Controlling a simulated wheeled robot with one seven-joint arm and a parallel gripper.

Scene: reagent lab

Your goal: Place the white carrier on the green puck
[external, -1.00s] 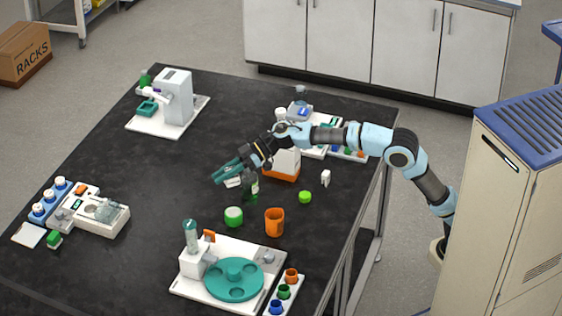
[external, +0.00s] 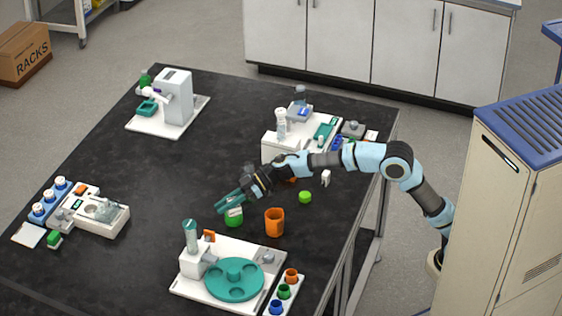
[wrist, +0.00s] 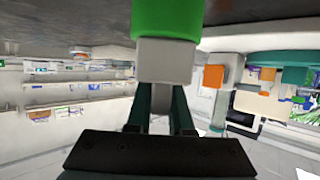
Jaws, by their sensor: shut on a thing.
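My gripper (external: 231,203), with teal fingers, is low over the middle of the table. It is shut on the white carrier (wrist: 165,62), a small pale block between the fingers in the wrist view. The round green puck (external: 234,218) stands on the table directly below the fingers; it also shows in the wrist view (wrist: 167,18), right against the carrier's end in the picture. Carrier and puck look in line. I cannot tell whether they touch or a thin gap is left. The fingers partly hide the carrier in the external view.
An orange cup (external: 274,222) stands close to the right of the puck. A lime green piece (external: 305,197) and a small white piece (external: 326,178) lie farther right. A white station with a teal turntable (external: 234,279) is in front. The table left of the puck is clear.

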